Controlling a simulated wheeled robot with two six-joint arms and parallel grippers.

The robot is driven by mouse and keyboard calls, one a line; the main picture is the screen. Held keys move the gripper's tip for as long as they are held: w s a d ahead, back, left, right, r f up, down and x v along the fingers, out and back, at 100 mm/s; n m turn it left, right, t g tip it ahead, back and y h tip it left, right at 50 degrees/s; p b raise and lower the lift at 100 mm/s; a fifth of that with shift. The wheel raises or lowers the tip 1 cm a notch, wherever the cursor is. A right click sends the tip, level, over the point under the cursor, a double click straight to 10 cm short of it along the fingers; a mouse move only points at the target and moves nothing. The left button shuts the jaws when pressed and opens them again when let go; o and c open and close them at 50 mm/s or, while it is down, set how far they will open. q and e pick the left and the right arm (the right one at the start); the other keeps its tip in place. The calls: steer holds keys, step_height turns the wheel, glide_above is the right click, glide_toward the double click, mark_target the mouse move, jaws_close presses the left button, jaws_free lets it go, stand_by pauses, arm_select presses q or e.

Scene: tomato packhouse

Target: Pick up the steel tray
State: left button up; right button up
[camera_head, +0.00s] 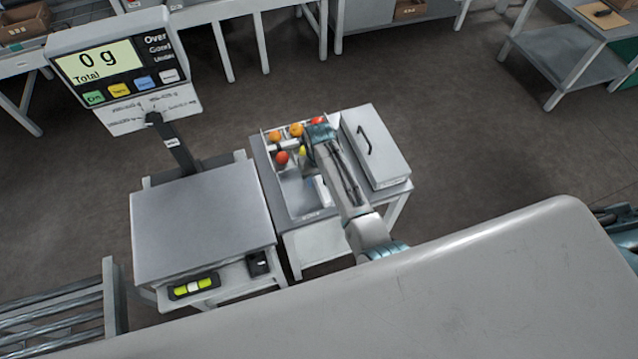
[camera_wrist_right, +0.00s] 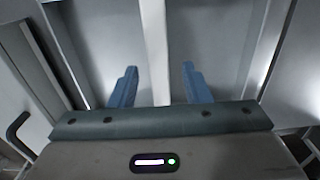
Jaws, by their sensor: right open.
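The steel tray (camera_head: 297,197) appears to be the shallow grey open tray on the small white table. Its far part holds several red, orange and yellow tomatoes (camera_head: 281,158), and its near part shows a bare grey floor. My right gripper (camera_head: 294,147) is over the tray among the tomatoes and hides part of it. In the right wrist view the two blue fingers (camera_wrist_right: 160,87) are apart, with a pale narrow strip (camera_wrist_right: 153,45) between them. I cannot tell whether they touch it. My left gripper is not in view.
A grey lidded box (camera_head: 375,150) with a dark handle stands right beside the tray. A scale (camera_head: 200,220) on the left has a display (camera_head: 105,65) reading 0 g. A roller conveyor (camera_head: 60,310) lies at lower left.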

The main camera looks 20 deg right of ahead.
steer(key=shift+f, duration=0.95)
jaws_close()
steer(key=shift+r, duration=0.15)
